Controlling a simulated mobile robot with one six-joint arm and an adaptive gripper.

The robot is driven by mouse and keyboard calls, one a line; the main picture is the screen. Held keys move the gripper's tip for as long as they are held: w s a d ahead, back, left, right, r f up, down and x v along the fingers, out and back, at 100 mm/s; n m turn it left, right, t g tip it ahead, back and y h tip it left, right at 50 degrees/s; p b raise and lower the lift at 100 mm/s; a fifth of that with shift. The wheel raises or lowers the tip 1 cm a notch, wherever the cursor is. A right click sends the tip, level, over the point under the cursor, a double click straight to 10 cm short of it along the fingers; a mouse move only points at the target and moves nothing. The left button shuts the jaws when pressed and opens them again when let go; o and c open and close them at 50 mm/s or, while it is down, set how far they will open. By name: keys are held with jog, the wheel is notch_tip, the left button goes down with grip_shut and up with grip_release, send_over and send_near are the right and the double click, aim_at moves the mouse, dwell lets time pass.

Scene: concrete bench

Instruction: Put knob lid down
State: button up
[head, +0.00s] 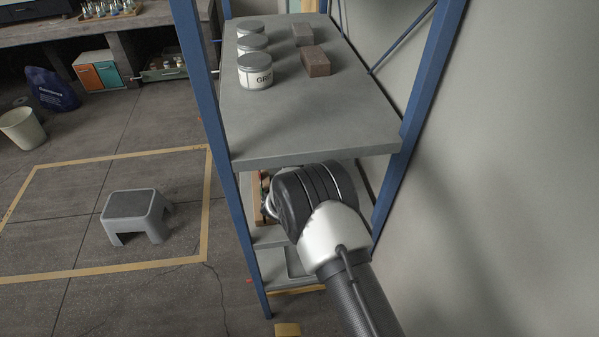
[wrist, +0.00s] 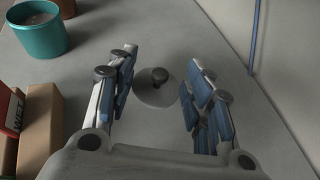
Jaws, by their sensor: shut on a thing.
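The knob lid (wrist: 152,96) is a round grey disc with a dark knob, seen in the wrist view between the fingers of my gripper (wrist: 161,72). In the head view my wrist reaches in under the top shelf board, and the fingers and lid are hidden.
In the wrist view a teal pot (wrist: 40,30) stands at upper left, with a brown box (wrist: 41,122) and a red item (wrist: 11,108) at left. In the head view the top board (head: 310,120) is above my wrist, with blue posts (head: 197,75) at the sides.

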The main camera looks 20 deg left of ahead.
jog(key=shift+a+f, duration=0.1)
jog(key=shift+f, duration=0.35)
jog(key=shift+f, duration=0.45)
jog(key=o, duration=1)
jog(key=shift+c, duration=0.2)
jog(key=shift+r, duration=0.25)
jog(key=p+v, duration=0.3)
jog(key=v, duration=0.9)
jog(key=shift+r+p, duration=0.1)
jog(key=shift+p, duration=0.25)
